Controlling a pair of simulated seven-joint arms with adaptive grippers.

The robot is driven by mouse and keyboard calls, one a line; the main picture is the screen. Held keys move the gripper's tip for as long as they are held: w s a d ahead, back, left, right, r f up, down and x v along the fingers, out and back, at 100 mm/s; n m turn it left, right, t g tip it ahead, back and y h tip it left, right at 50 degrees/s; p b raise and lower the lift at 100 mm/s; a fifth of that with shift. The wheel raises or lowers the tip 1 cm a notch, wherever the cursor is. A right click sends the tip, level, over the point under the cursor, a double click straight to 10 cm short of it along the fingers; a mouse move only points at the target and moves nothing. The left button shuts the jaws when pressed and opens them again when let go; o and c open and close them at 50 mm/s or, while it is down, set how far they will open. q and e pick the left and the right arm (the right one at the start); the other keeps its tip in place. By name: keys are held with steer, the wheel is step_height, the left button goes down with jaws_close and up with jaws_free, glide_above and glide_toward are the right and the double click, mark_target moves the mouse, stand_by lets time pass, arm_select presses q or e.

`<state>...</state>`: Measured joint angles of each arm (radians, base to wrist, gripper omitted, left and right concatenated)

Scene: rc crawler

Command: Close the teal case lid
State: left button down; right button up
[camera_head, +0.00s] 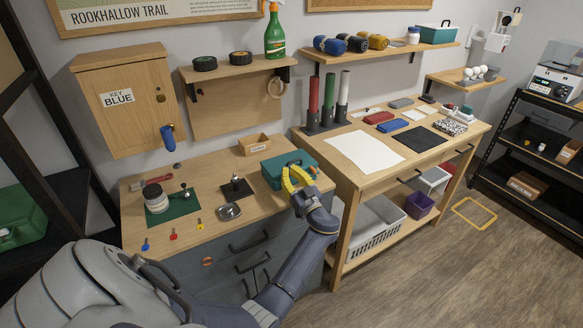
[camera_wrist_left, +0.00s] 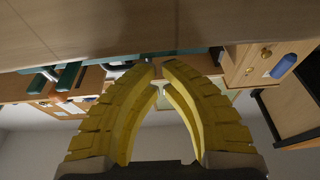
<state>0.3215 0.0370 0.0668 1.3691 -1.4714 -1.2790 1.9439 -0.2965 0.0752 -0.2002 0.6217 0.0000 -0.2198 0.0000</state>
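A teal case (camera_head: 271,174) sits at the right end of the low wooden bench, partly hidden by my left gripper. I cannot tell from this angle how its lid stands. My left gripper (camera_head: 294,172) has yellow fingers and is right at the case's front side in the head view; I cannot tell whether it touches. In the left wrist view, my left gripper (camera_wrist_left: 160,66) has its fingertips drawn almost together with nothing between them. A second teal case (camera_head: 437,35), with a dark handle, stands on the upper shelf. My right gripper is out of view.
A small wooden box (camera_head: 254,144) stands behind the teal case. A silver tin (camera_head: 229,211) and a green mat (camera_head: 172,206) with a jar lie to its left. The taller workbench (camera_head: 350,180) rises close on the right.

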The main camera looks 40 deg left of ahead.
arm_select(q)
steer(key=shift+d+f, duration=0.1)
steer(key=shift+f, duration=0.25)
steer(key=shift+f, duration=0.15)
